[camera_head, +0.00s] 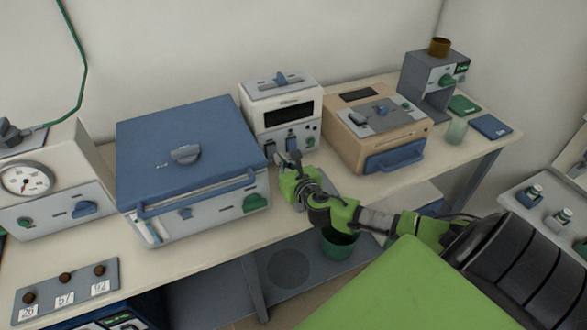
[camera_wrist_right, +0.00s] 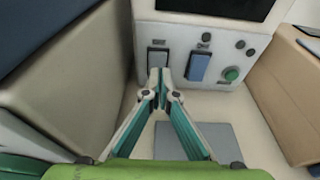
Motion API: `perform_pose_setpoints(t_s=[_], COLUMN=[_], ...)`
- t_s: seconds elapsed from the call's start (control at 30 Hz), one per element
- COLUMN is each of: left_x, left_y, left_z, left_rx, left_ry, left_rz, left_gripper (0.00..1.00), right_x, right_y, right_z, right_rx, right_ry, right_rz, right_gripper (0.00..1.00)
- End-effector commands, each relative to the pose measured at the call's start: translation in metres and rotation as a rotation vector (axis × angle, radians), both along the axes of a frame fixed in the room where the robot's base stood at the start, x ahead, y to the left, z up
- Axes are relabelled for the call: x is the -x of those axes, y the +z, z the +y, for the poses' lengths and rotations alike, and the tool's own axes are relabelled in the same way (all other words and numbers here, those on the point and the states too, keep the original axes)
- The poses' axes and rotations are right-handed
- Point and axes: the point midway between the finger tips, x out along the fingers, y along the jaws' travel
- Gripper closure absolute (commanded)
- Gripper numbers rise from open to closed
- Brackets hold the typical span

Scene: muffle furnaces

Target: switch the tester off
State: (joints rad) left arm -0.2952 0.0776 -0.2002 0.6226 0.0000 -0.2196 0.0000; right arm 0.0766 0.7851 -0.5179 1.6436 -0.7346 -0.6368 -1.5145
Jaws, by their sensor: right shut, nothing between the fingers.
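The white boxy unit with a dark display, apparently the tester (camera_head: 281,93), stands at the back of the bench. Its display (camera_wrist_right: 215,7) looks blank. Its front carries a grey switch (camera_wrist_right: 157,56), a blue rocker switch (camera_wrist_right: 199,67) and a green knob (camera_wrist_right: 231,73). My right gripper (camera_head: 288,158) is in front of the unit's lower front. In the right wrist view its shut, empty fingertips (camera_wrist_right: 160,76) are at the grey switch and partly cover it. I cannot tell whether they touch it. My left gripper is not in view.
A blue-lidded furnace (camera_head: 185,145) stands close on the left. A beige unit with a blue handle (camera_head: 375,130) is close on the right. A grey plate (camera_wrist_right: 190,140) lies before the tester.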

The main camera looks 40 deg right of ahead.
Motion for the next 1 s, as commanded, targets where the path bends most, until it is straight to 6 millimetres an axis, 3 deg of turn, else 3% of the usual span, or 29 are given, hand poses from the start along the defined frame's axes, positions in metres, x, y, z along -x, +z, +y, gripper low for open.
perform_pose_setpoints(t_s=[0.27,0.37,0.6,0.8,1.0], left_x=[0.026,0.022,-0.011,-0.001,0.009], left_y=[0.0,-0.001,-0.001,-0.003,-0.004], left_z=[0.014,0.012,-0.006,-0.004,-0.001], left_rx=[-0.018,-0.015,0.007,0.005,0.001], left_ry=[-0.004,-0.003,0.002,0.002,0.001], left_rz=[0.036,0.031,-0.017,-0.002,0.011], left_gripper=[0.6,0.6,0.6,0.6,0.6], right_x=[0.023,0.035,0.068,0.084,0.087], right_y=[0.012,0.017,0.034,0.043,0.045], right_z=[0.004,0.006,0.015,0.018,0.019], right_rx=[0.001,0.001,0.0,0.001,0.0], right_ry=[0.002,0.003,0.003,0.001,0.0], right_rz=[0.0,0.001,0.002,0.0,0.0], right_gripper=[1.0,1.0,1.0,1.0,1.0])
